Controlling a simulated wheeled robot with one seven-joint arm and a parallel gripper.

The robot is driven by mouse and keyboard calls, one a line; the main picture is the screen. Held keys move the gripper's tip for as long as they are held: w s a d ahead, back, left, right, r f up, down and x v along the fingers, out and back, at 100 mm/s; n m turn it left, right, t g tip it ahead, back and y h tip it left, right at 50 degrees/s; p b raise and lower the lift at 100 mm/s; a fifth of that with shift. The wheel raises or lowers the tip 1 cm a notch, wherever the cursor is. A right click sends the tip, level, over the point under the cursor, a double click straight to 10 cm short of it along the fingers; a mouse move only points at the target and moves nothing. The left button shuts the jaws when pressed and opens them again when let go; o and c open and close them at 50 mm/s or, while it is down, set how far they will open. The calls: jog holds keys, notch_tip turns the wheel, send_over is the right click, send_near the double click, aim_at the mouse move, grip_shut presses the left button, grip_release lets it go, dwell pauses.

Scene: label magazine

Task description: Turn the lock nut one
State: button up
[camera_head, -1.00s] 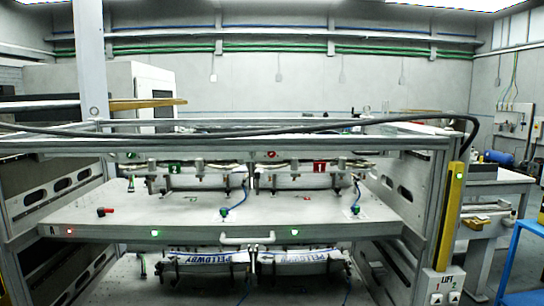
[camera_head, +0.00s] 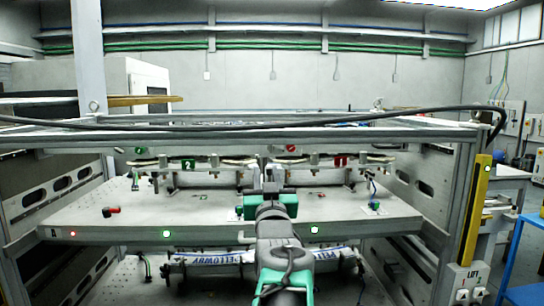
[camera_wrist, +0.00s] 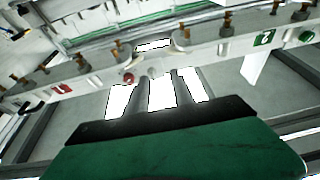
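A crossbar (camera_wrist: 215,48) runs over the shelf. Several small brown bolts or nuts, such as one brown bolt (camera_wrist: 227,22), stand along it. A red label (camera_wrist: 62,89) shows at the left in the wrist view. It is the right red label (camera_head: 340,160) in the head view, partly cut by glare and parts. I cannot tell which bolt is lock nut one. My gripper (camera_wrist: 164,78) has two grey fingers apart with a bright gap between them, tips just short of the bar. In the head view my gripper (camera_head: 265,165) reaches the bar's middle; its tips are hard to make out.
A green label 2 (camera_head: 188,164) marks the left unit. A red-and-black item (camera_head: 111,211) lies on the shelf (camera_head: 140,215) at left. A black cable (camera_head: 400,114) crosses above. The yellow lift post (camera_head: 480,205) stands at right. Printed rolls (camera_head: 200,258) sit below.

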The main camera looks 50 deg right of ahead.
aim_at(271, 147)
jog(key=shift+h, duration=0.5)
jog(key=w+d+r+p, duration=0.1)
jog(key=d, duration=0.1)
jog(key=w+d+r+p, duration=0.1)
jog(key=d+r, duration=0.1)
jog(key=w+d+r+p, duration=0.1)
jog(key=d, duration=0.1)
jog(key=shift+d+r, duration=0.15)
jog(key=shift+r, duration=0.25)
grip_shut()
